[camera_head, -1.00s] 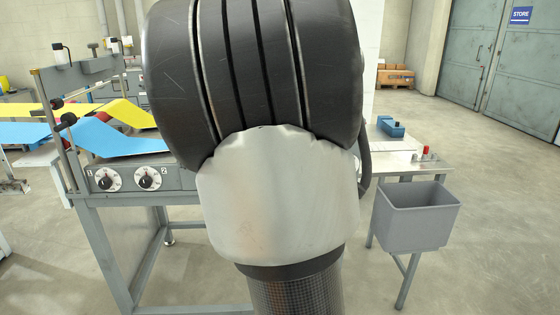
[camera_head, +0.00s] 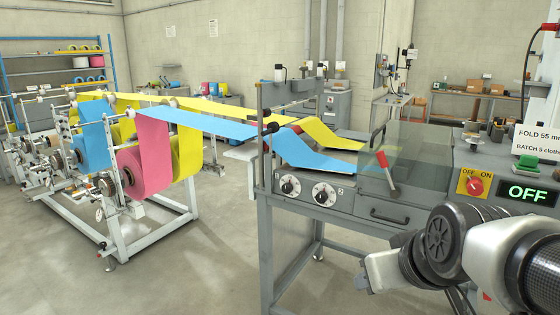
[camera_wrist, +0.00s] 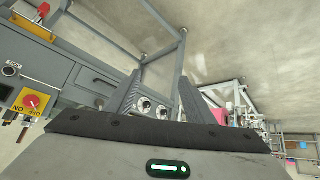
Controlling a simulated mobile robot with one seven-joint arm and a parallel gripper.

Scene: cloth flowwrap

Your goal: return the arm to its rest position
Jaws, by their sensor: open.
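My arm shows at the lower right of the head view, with a dark ribbed joint and a pale link in front of the machine's side. The gripper's fingers cannot be made out clearly there. In the wrist view my gripper (camera_wrist: 160,90) has its two grey fingers spread apart, with nothing between them. Beyond the fingers, that view shows the machine front with its two dials (camera_wrist: 153,106), the table legs and the floor. No cloth is held.
A roll stand (camera_head: 125,240) feeds blue and yellow webs from the left. The floor at lower left is clear.

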